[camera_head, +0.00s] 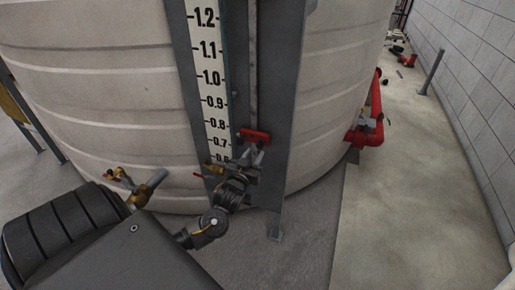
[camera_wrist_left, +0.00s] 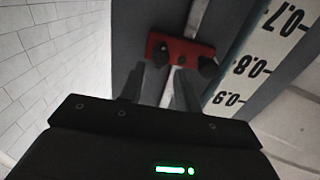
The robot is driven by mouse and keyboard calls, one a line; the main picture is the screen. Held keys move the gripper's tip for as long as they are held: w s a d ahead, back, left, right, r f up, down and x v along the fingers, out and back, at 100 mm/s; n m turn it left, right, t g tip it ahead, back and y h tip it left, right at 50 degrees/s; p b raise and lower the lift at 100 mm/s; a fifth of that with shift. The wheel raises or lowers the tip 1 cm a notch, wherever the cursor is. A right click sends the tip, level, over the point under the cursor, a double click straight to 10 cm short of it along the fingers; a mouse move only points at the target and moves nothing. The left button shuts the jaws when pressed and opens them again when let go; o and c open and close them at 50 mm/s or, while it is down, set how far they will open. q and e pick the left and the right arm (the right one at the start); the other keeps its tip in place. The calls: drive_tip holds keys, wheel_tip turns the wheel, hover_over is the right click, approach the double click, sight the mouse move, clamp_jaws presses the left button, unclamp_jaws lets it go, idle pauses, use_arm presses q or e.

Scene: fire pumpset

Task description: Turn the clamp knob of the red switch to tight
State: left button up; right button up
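The red switch (camera_head: 256,135) is a small red block on the dark vertical post beside the level scale of the tank. In the left wrist view the red switch (camera_wrist_left: 178,47) shows two dark round knobs, one on the left (camera_wrist_left: 160,53) and one on the right (camera_wrist_left: 208,67). I cannot tell which is the clamp knob or how tight it is. My left gripper (camera_head: 257,154) is just below the switch in the head view. In the left wrist view its fingers (camera_wrist_left: 158,75) are apart with nothing held between them, their tips near the block's lower edge. My right gripper is out of view.
The large pale tank (camera_head: 100,80) fills the back. A valve with a red handle (camera_head: 214,170) sits close to my left wrist, and a brass valve (camera_head: 138,192) is further left. Red piping (camera_head: 374,115) stands at right.

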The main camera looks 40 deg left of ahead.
sight(259, 146)
use_arm(q)
drive_tip(key=shift+x, duration=2.2)
clamp_jaws()
